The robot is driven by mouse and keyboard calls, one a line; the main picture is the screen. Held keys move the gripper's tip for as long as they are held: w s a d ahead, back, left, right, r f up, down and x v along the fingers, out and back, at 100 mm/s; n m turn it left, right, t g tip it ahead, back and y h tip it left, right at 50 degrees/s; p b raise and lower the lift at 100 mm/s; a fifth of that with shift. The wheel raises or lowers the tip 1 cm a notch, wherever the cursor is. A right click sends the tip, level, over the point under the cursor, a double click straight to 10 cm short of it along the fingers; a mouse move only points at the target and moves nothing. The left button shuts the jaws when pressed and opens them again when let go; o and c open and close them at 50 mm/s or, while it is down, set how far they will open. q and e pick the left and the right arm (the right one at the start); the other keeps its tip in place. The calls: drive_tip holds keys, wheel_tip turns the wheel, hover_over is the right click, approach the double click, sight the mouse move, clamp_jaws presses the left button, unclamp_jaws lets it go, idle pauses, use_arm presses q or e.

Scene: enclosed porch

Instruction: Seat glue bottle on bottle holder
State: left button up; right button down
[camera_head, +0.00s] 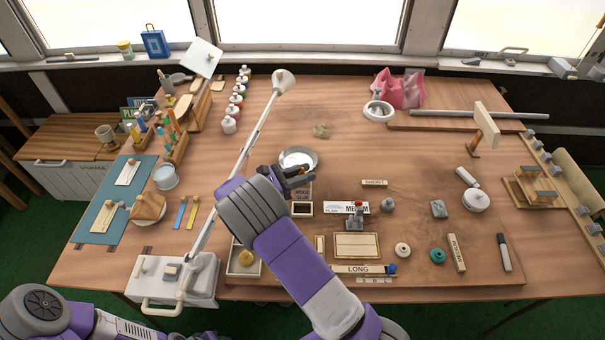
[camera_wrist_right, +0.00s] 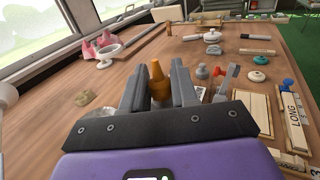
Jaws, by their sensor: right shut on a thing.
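My right gripper (camera_head: 296,178) is above the middle of the table, shut on the glue bottle. In the right wrist view, the bottle's orange-brown nozzle (camera_wrist_right: 158,82) stands between the two grey fingers (camera_wrist_right: 160,88); most of its body is hidden. In the head view, a tan panel reading "WOOD GLUE" (camera_head: 302,192) shows just below the fingers; I cannot tell if it is the bottle's label or part of the holder. A small pale-framed piece with a dark inside (camera_head: 302,209), possibly the bottle holder, lies just in front of it. My left gripper is out of view.
A round metal dish (camera_head: 299,153) is just behind the gripper. A white lamp (camera_head: 283,80) has its arm slanting up left of it. The table's centre back is mostly clear.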

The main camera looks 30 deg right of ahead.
sight(301, 191)
drive_tip(key=shift+a+p, duration=0.1)
drive_tip(key=shift+p, duration=0.2)
drive_tip(key=shift+f+b, duration=1.2)
drive_tip(key=shift+f, duration=1.4)
drive_tip(key=shift+r+p, duration=0.1)
drive_tip(key=shift+p, duration=0.65)
drive_tip(key=shift+f+b, duration=0.75)
drive_tip(key=shift+f, duration=0.6)
idle(0.6)
drive_tip(key=shift+c, duration=0.8)
unclamp_jaws()
drive_tip(key=shift+a, duration=0.1)
